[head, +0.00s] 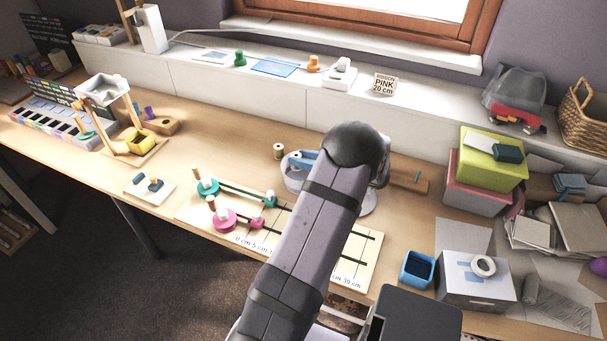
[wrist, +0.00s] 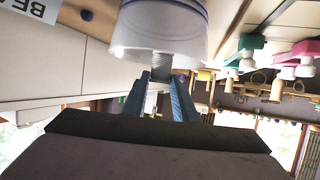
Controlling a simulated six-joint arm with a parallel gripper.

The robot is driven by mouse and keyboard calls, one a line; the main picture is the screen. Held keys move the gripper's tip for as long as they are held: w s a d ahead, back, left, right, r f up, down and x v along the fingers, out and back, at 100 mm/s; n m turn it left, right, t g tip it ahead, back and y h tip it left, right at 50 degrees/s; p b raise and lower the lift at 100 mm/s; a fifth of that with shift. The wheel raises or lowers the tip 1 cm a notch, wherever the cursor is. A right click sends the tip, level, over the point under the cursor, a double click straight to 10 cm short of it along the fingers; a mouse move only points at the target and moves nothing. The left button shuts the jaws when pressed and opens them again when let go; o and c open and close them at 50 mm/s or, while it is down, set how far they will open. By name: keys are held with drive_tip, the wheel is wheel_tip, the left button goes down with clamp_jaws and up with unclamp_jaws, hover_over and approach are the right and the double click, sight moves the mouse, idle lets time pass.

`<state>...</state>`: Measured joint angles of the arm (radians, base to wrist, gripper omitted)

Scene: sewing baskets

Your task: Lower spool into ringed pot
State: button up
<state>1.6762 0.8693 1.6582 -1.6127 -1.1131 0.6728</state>
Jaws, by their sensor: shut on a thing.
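The wrist view looks upside down. In it my gripper (wrist: 162,97) has its two blue-grey fingers on either side of a small pale piece, shut on it. A grey ribbed part (wrist: 161,66), which looks like the spool, shows just beyond the fingertips and overlaps the edge of a pale, translucent round pot (wrist: 180,30) with a bluish band. I cannot tell whether the spool is inside the pot or in front of it. In the head view my arm hides the fingers and the spool. A whitish round vessel with blue on it (head: 292,180) shows beside the arm.
A small spool-like piece (head: 279,150) stands behind the vessel. A marked board (head: 262,240) with teal and pink pegs lies at the left of my arm. A blue open box (head: 417,269) and a grey box (head: 476,280) stand at the right. Bare table lies behind the board.

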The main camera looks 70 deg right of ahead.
drive_tip(key=shift+f+b, duration=1)
drive_tip(key=shift+f, duration=0.95)
idle(1.1)
drive_tip(key=o, duration=1.1)
drive_tip(key=shift+v, duration=3.7)
drive_tip(key=shift+w+r, duration=0.1)
drive_tip(key=shift+w, duration=0.05)
